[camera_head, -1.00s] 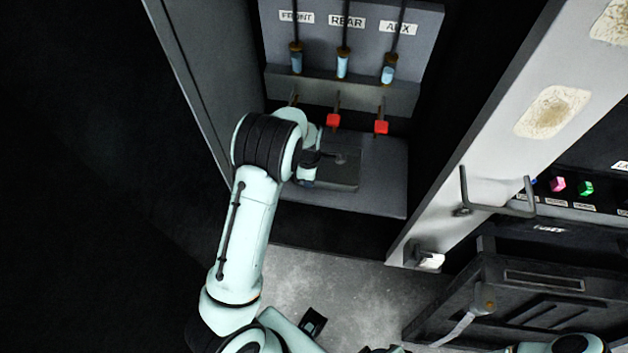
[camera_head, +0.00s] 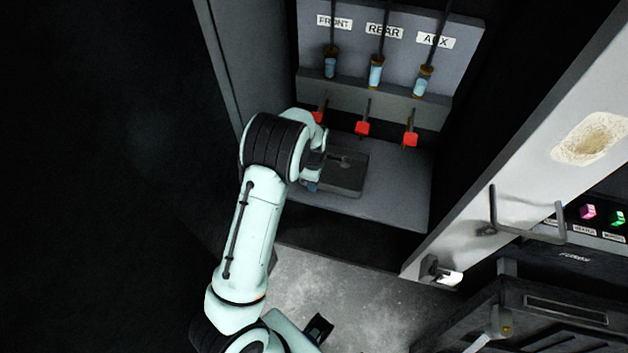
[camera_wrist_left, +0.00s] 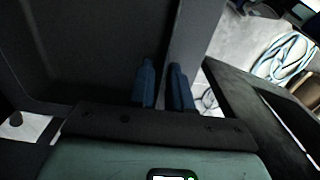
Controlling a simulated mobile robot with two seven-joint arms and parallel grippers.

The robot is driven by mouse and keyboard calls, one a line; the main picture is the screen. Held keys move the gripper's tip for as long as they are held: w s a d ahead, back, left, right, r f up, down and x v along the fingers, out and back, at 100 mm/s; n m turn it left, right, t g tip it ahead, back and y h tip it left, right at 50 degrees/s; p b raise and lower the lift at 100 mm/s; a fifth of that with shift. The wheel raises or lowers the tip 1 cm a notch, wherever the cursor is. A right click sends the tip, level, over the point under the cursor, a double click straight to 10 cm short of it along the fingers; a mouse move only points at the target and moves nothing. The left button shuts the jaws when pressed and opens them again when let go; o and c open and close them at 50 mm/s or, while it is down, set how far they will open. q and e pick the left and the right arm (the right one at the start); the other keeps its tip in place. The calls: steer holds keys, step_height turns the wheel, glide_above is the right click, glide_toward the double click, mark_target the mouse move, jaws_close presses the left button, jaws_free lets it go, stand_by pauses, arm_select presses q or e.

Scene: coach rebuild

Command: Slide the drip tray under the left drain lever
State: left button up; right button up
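The drip tray (camera_head: 350,178) is a flat dark grey tray on the shelf of the drain cabinet. My left gripper (camera_head: 318,168) is at its left side, with the wrist partly in front. In the left wrist view its two blue fingers (camera_wrist_left: 164,88) stand close together, with a thin dark wall between them that appears to be the tray's edge. The left drain lever (camera_head: 321,116), with a red end under the FRONT label, is partly hidden by my arm. The tray lies in front of and below the left and middle levers. My right gripper is out of view.
The middle lever (camera_head: 362,128) and right lever (camera_head: 410,139) hang from the same panel. The shelf (camera_head: 400,190) is bare right of the tray. A pale wall with a handle (camera_head: 527,237) bounds the right; a dark cabinet wall (camera_head: 255,50) stands left.

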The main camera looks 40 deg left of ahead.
arm_select(q)
steer(key=shift+o, duration=1)
step_height(320, 180, up, 8)
steer(key=shift+f+p, duration=0.2)
steer(key=shift+p, duration=0.2)
steer(key=shift+d+f, duration=0.1)
